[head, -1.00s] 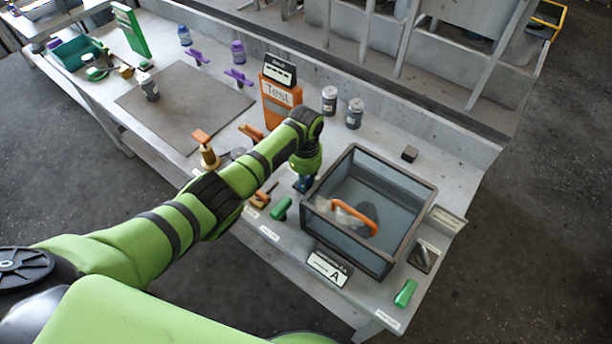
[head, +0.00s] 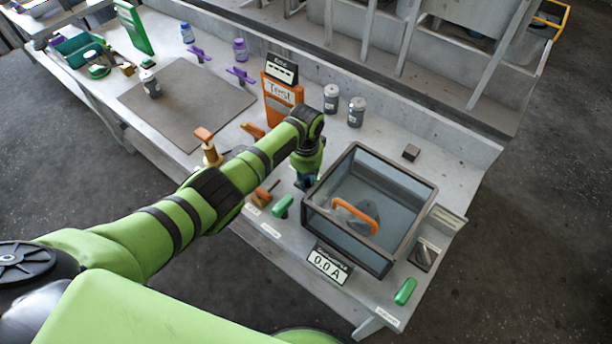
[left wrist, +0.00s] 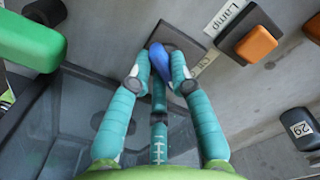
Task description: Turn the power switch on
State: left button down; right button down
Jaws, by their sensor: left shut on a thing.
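My left gripper (left wrist: 160,82) has teal fingers and is shut on a blue lever (left wrist: 160,60). The lever stands on a dark square plate (left wrist: 178,38) on the bench, beside a small label that is hard to read. In the head view my left gripper (head: 306,182) reaches down just left of the clear-sided box and mostly hides the lever. The display (head: 328,265) in front of the box reads 0.0 A. My right gripper is not in view.
The clear-sided box (head: 428,188) with an orange handle (head: 355,216) stands right of the gripper. A green handle (head: 282,206) is close on the left. An orange button (left wrist: 257,44) labelled Lamp sits near the lever. An orange Test panel (head: 282,98) stands behind.

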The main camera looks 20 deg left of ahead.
aim_at(306, 179)
pick_arm(q)
jog(key=c, duration=1.1)
grip_release()
notch_tip(306, 179, up, 12)
jog(key=shift+f, duration=0.1)
